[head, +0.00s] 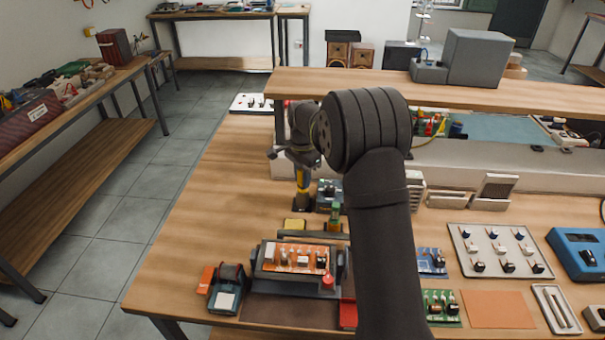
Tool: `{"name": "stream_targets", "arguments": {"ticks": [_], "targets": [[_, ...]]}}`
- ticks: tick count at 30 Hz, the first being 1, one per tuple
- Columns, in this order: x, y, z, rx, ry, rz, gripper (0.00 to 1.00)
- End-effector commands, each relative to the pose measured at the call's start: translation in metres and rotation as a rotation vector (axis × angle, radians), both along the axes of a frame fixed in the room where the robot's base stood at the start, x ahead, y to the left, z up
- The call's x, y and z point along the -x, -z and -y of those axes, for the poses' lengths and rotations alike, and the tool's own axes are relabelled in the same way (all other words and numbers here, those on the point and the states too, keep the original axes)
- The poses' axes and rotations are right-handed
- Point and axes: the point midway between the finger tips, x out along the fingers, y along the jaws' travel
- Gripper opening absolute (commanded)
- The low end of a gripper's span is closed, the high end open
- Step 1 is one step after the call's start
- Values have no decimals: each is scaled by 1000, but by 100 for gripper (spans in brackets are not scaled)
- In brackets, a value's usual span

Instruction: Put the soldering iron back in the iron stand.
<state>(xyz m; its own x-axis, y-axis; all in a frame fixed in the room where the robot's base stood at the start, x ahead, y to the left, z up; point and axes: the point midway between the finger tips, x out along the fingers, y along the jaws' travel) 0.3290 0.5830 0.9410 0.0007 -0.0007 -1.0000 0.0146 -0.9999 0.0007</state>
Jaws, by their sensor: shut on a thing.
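My gripper (299,160) is over the left middle of the workbench, pointing down. It is shut on the soldering iron (303,177), a slim upright tool with a yellow and dark blue handle. The iron's top is hidden by the gripper. Its lower end meets a small dark shape (302,203) near the bench top; I cannot tell whether this is part of the iron or of the iron stand. A yellow pad (295,224) lies just in front. I cannot make out the iron stand clearly.
An orange circuit board sits in a dark holder (296,260) at the front. A dark device (228,288) stands left of it. A white tray of small parts (497,250) and a blue case (580,254) are on the right. A raised shelf (450,94) runs behind. The bench's left side is clear.

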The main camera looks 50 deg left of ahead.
Motion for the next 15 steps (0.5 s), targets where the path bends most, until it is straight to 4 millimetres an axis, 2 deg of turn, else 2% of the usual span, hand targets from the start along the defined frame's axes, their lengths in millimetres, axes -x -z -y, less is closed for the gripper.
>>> {"name": "stream_targets", "arguments": {"ticks": [9, 10, 13, 15], "targets": [[0, 1, 0, -1, 0, 0, 5], [0, 1, 0, -1, 0, 0, 29], [0, 1, 0, -1, 0, 0, 49], [0, 1, 0, -1, 0, 0, 49]]}}
